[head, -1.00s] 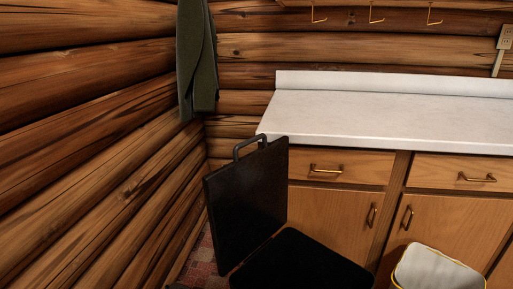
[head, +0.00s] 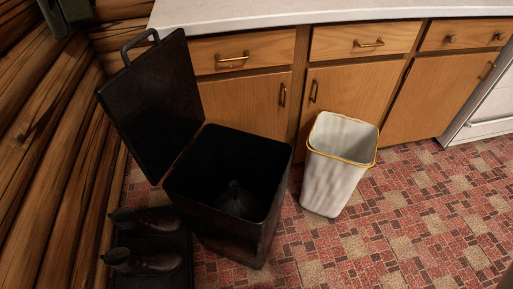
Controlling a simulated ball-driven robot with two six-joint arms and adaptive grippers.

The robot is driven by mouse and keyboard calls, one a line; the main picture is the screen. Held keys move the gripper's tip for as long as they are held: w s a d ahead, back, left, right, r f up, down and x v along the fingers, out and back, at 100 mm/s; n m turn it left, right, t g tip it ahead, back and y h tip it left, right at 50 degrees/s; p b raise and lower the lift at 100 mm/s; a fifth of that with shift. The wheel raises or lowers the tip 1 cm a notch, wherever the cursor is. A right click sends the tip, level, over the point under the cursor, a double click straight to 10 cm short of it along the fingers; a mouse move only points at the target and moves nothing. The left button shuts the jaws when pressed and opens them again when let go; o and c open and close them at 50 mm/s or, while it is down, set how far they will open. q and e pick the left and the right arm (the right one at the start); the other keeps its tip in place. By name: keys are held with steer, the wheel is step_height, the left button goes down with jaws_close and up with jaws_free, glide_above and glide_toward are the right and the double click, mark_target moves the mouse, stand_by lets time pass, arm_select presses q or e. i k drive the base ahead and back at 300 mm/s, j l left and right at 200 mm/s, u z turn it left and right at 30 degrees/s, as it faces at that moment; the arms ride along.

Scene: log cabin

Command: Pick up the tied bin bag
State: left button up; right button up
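A dark bin bag (head: 238,198) with a gathered, tied-looking top sits low inside a black square bin (head: 262,240) in the head view. The bin's hinged lid (head: 155,100) stands open, tilted back to the left, with a handle on its top edge. The lower part of the bag is hidden by the bin's front wall and by shadow. Neither of my grippers is in view.
A white bin with a yellow rim (head: 335,175) stands right of the black bin. Dark boots (head: 145,262) sit on a mat at lower left, near the log wall (head: 40,150). Cabinets and a pale counter (head: 230,14) are behind. Red patterned floor (head: 400,235) is clear at lower right.

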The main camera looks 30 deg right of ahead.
mark_target(236, 201)
steer(key=z, duration=0.75)
steer(key=i+l, duration=0.1)
steer(key=i+l+u, duration=0.1)
steer(key=l+u, duration=0.2)
steer(key=i+l+u, duration=0.1)
steer(key=l+u, duration=0.55)
